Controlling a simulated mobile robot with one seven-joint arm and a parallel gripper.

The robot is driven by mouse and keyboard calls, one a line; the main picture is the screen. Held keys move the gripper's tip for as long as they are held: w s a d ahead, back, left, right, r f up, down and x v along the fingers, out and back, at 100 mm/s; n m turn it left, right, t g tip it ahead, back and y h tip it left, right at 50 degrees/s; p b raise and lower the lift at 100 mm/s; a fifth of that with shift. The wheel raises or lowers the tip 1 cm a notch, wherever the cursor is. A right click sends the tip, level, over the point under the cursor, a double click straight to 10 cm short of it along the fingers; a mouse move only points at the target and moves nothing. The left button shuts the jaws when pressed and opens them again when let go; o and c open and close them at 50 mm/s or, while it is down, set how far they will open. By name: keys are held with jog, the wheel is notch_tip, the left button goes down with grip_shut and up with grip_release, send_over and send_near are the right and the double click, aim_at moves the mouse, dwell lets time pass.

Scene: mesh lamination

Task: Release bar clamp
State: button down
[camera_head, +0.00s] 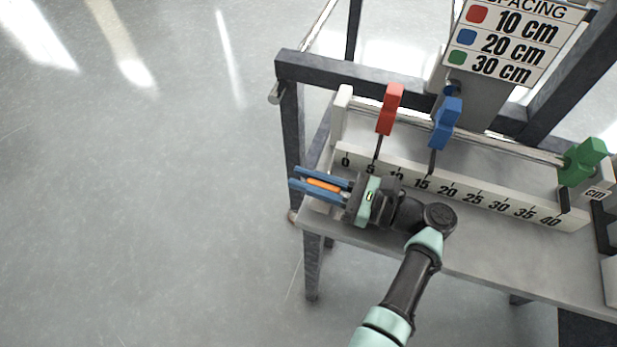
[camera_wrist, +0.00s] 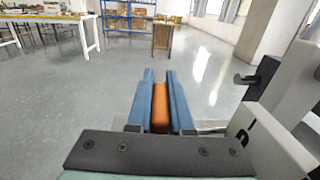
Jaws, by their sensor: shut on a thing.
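My gripper (camera_head: 303,183) is shut on an orange bar-shaped piece (camera_head: 323,186) that lies lengthwise between its blue fingers. The piece also shows in the wrist view (camera_wrist: 160,108) between the fingers (camera_wrist: 159,75). I cannot tell whether this piece is part of the bar clamp. The fingers point left, past the left end of the bench fixture, near the 0 end of the scale (camera_head: 470,190). A red handle (camera_head: 389,108), a blue handle (camera_head: 446,122) and a green handle (camera_head: 583,162) sit along the metal rail (camera_head: 505,146) behind the scale, apart from my gripper.
The grey bench (camera_head: 480,250) extends right below my gripper. A spacing sign (camera_head: 515,45) stands behind it. A dark frame post (camera_head: 292,140) rises at the left end. Open floor (camera_head: 140,200) lies to the left. Shelves and tables stand far off in the wrist view.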

jog(key=shift+s+n+g, duration=0.1)
jog(key=shift+n+g, duration=0.3)
jog(key=shift+g, duration=0.2)
jog(key=c, duration=0.8)
grip_release()
jog(key=shift+d, duration=0.1)
jog(key=b+v, duration=0.1)
jog(key=v, duration=0.7)
jog(key=shift+f, duration=0.15)
jog(key=shift+v, duration=2.35)
